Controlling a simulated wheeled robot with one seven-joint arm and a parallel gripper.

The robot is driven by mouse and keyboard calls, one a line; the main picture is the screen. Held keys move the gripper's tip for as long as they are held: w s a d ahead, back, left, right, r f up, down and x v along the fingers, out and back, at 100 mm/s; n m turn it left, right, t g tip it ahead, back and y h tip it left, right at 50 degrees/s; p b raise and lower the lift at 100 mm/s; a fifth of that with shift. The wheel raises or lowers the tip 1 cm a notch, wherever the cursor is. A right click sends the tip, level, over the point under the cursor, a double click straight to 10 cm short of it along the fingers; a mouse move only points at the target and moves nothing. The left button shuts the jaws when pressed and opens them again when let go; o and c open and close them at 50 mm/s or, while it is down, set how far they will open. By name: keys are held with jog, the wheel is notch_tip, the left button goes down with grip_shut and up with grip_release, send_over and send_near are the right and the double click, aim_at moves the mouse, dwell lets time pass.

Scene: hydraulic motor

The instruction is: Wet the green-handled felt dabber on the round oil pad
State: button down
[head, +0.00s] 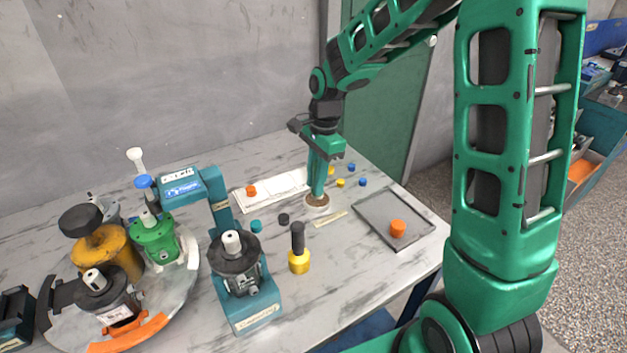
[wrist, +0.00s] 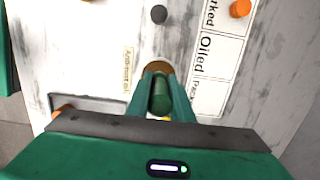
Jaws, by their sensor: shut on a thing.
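The green-handled felt dabber (wrist: 161,94) is upright between the fingers of my gripper (wrist: 163,100), which is shut on its handle. In the head view my gripper (head: 317,188) points straight down over the round oil pad (head: 318,206), a brown disc in a pale round dish. The pad also shows in the wrist view (wrist: 157,68), just beyond the fingertips. The fingers hide the dabber in the head view. Its felt end is hidden, so I cannot tell whether it touches the pad.
A labelled strip (head: 330,219) lies beside the pad. A printed sheet (head: 279,182) holds an orange cap. A grey tray (head: 371,207) holds another orange cap (head: 398,228). Small coloured caps lie nearby. A yellow, dark-topped bottle (head: 299,262), a teal stand (head: 257,309) and a loaded turntable (head: 186,292) stand left.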

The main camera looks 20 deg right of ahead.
aim_at(316, 163)
jog(key=shift+f, duration=0.55)
dwell(1.4)
jog(key=shift+r, duration=0.1)
jog(key=shift+r, duration=3.5)
